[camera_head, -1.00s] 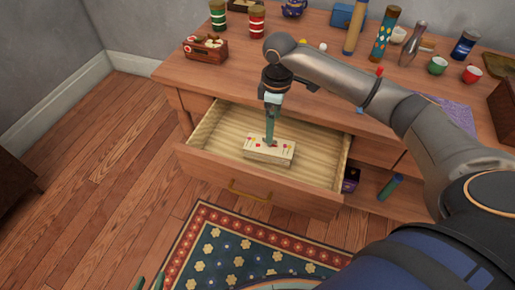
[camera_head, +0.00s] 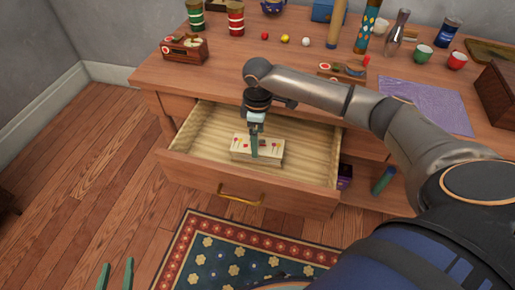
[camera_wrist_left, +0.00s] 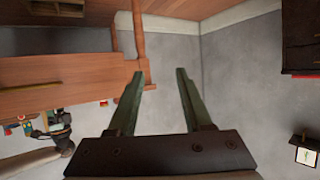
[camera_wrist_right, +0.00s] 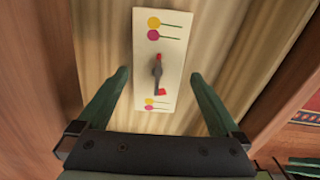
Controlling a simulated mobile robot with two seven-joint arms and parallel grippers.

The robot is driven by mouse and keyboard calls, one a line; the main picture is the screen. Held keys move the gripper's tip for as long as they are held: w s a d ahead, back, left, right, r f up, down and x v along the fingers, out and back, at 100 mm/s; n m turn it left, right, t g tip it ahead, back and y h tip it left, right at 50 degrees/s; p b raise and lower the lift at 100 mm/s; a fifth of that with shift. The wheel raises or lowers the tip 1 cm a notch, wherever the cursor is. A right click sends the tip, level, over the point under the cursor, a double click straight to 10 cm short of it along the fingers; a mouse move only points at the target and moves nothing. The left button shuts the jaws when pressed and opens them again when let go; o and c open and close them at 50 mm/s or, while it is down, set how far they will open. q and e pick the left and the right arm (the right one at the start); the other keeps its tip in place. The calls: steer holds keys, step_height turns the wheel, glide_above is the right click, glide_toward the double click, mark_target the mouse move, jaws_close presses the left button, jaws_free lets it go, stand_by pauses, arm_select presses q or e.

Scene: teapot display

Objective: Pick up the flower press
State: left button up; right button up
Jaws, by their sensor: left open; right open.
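The flower press (camera_head: 272,151) is a cream block with coloured flowers on top and a small dark and red fitting in its middle. It lies flat in the open drawer (camera_head: 315,158). My right gripper (camera_head: 254,156) points down over it, its fingers nearly edge-on in the head view. In the right wrist view the flower press (camera_wrist_right: 178,60) shows between and beyond the open fingers of that gripper (camera_wrist_right: 160,73), which hold nothing. My left gripper (camera_head: 117,264) is open and empty at the bottom left, away from the drawer; the left wrist view shows its spread fingers (camera_wrist_left: 159,72).
The wooden dresser top (camera_head: 300,85) carries jars, small balls, cups, a purple cloth (camera_head: 430,105) and a wooden box (camera_head: 186,48). The drawer front (camera_head: 225,178) has a brass handle. A patterned rug (camera_head: 235,250) lies below. The drawer around the press is bare.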

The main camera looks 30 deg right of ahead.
mark_target(274, 163)
step_height(274, 163, down, 5)
steer(key=shift+w+r+b, duration=0.15)
steer(key=shift+b, duration=0.8)
arm_select(q)
steer(key=w+r+m+t+h, duration=0.1)
steer(key=w+r+t, duration=0.2)
steer(key=r, duration=0.8)
steer(key=shift+d+r+m+t+h, duration=0.15)
steer(key=shift+r+m+t+h, duration=0.2)
steer(key=shift+t, duration=0.75)
steer(key=shift+f, duration=0.1)
arm_select(e)
steer(key=c, duration=1.5)
